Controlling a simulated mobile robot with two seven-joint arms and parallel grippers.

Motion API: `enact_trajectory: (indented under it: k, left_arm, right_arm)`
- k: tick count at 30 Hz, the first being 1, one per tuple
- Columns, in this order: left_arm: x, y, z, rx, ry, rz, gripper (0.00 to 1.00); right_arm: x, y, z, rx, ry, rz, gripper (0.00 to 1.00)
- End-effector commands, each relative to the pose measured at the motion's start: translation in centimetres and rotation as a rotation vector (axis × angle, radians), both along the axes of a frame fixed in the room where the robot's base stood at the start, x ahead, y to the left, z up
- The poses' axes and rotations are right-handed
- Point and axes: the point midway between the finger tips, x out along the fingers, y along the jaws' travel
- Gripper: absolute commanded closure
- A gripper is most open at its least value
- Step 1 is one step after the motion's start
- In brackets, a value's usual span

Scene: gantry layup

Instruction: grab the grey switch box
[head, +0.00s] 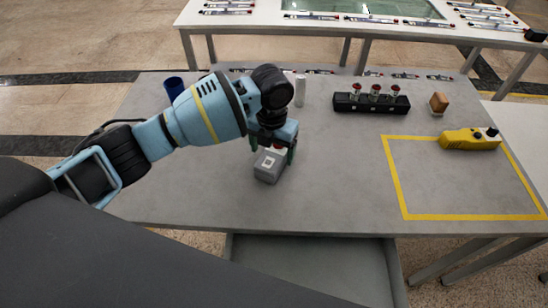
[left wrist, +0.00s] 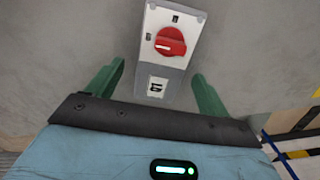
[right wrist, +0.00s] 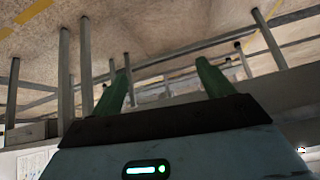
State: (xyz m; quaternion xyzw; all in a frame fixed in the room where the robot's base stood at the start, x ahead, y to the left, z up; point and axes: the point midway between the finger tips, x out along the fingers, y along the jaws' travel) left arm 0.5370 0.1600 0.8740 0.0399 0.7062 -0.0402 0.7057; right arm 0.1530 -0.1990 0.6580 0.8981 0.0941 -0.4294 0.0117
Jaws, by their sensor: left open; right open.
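The grey switch box (head: 268,167) lies on the grey table, left of its middle. In the left wrist view the switch box (left wrist: 168,75) shows a red rotary knob and a white label. My left gripper (head: 272,147) is over the box, pointing down at it. In the left wrist view the open green fingers of my left gripper (left wrist: 155,85) stand either side of the box's near end, with a gap on each side. My right gripper (right wrist: 165,85) shows only in its own wrist view; it is open and empty, facing table legs and floor.
A blue cup (head: 174,88) is at the back left. The yellow-taped area (head: 398,178) is mostly clear.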

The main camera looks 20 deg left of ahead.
Motion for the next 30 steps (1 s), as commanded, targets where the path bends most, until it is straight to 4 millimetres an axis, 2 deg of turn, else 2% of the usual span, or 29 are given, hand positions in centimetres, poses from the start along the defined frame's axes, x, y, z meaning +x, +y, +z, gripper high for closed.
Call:
enact_trajectory:
  k: [3,7,16,27,30]
  left_arm:
    - [-0.3,-0.1,-1.7,0.001,0.001,0.001,0.2]
    - [-0.2,-0.1,-3.0,0.001,0.001,0.0,0.2]
    - [-0.2,-0.1,-3.3,0.001,-0.001,0.0,0.21]
    - [-0.2,-0.1,-3.3,0.001,-0.001,0.0,0.7]
    - [-0.2,-0.1,-3.2,0.0,-0.003,0.0,0.8]
  right_arm:
    - [0.3,0.0,0.2,0.0,-0.008,0.0,0.2]
    - [0.5,0.0,0.2,0.0,-0.01,0.0,0.2]
    - [0.6,0.0,0.2,0.001,-0.011,-0.001,0.2]
    - [0.5,0.0,0.2,0.002,-0.01,-0.002,0.2]
    - [0.4,0.0,0.2,0.001,-0.009,-0.002,0.2]
